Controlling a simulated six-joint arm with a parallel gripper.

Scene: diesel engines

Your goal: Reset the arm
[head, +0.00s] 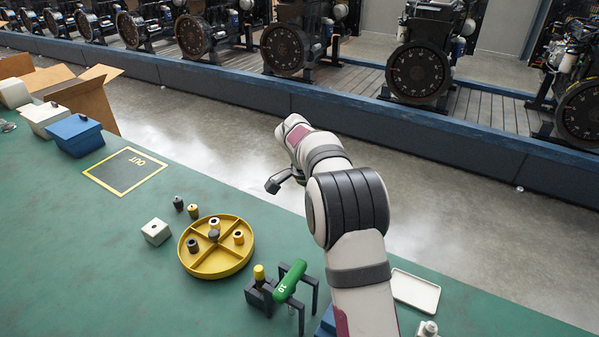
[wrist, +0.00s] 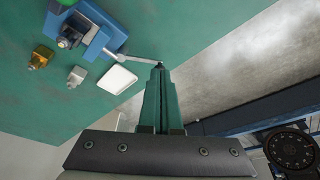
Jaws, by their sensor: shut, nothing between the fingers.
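My gripper (wrist: 160,66) shows in the wrist view as two long green fingers with their dark tips together. It is empty. The fingertips appear over the table's edge, near a white tray (wrist: 117,79). In the head view my arm reaches out from the lower right over the green table (head: 100,225). A dark part (head: 279,181) at its far end hangs near the table's back edge; the fingers are not clear there.
A yellow divided tray (head: 223,271) holds several small cylinders. A white block (head: 156,231), a blue box (head: 77,134) and an OUT mat (head: 125,172) lie left. A blue fixture (wrist: 93,28) shows in the wrist view. Engines stand beyond the floor.

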